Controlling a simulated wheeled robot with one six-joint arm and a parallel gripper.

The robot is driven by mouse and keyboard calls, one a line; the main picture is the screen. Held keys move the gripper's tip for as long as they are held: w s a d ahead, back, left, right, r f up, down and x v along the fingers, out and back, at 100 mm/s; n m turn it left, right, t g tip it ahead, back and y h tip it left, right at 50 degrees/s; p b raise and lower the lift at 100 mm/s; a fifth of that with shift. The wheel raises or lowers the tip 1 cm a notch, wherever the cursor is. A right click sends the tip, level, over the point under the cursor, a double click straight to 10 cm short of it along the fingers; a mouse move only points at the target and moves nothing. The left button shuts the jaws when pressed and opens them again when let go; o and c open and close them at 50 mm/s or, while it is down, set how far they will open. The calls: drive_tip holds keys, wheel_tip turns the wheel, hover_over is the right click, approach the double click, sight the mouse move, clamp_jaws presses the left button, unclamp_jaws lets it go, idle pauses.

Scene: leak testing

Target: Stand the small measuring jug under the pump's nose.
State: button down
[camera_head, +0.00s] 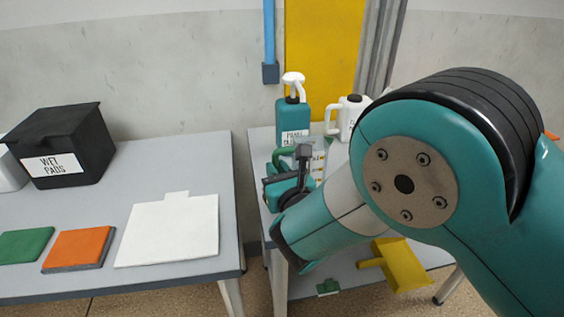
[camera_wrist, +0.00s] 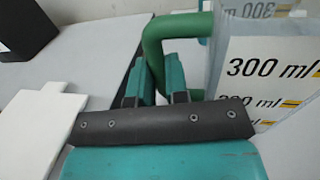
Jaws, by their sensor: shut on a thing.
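The small measuring jug (camera_head: 319,152) is clear, with black and yellow marks and a green handle. Its wall with a 300 ml mark (camera_wrist: 255,62) fills the right of the wrist view. My gripper (camera_wrist: 161,78) is shut on the green handle (camera_wrist: 153,42), the jug to its right. In the head view my gripper (camera_head: 290,182) is over the right table, partly hidden by my arm. A teal bottle with a white pump head (camera_head: 293,84) stands just behind the jug.
A white jug-like container (camera_head: 347,118) stands right of the bottle. The left table holds a black wet pads box (camera_head: 62,150), green and orange pads (camera_head: 78,246) and a white board (camera_head: 170,230). A gap separates the tables. A yellow scoop-like thing (camera_head: 402,264) lies below.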

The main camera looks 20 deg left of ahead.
drive_tip(key=shift+w+d+p+x, duration=0.1)
drive_tip(key=shift+d+p+x, duration=0.05)
drive_tip(key=shift+p+x, duration=0.7)
drive_tip(key=shift+w+d+p+x, duration=0.1)
drive_tip(key=shift+w+p+x, duration=0.05)
drive_tip(key=shift+p+x, duration=0.65)
drive_tip(key=shift+w+d+p+x, duration=0.15)
drive_tip(key=shift+p+x, duration=0.45)
drive_tip(key=shift+p, duration=0.4)
drive_tip(key=shift+w+a+f, duration=0.25)
drive_tip(key=shift+w+a, duration=0.15)
drive_tip(key=shift+w, duration=0.15)
drive_tip(key=shift+x, duration=0.85)
drive_tip(key=shift+d, duration=0.1)
drive_tip(key=shift+f+b, duration=0.7)
drive_tip(key=shift+b, duration=0.05)
drive_tip(key=c, duration=1.1)
unclamp_jaws()
drive_tip(key=shift+o, duration=0.2)
drive_tip(key=shift+r, duration=0.15)
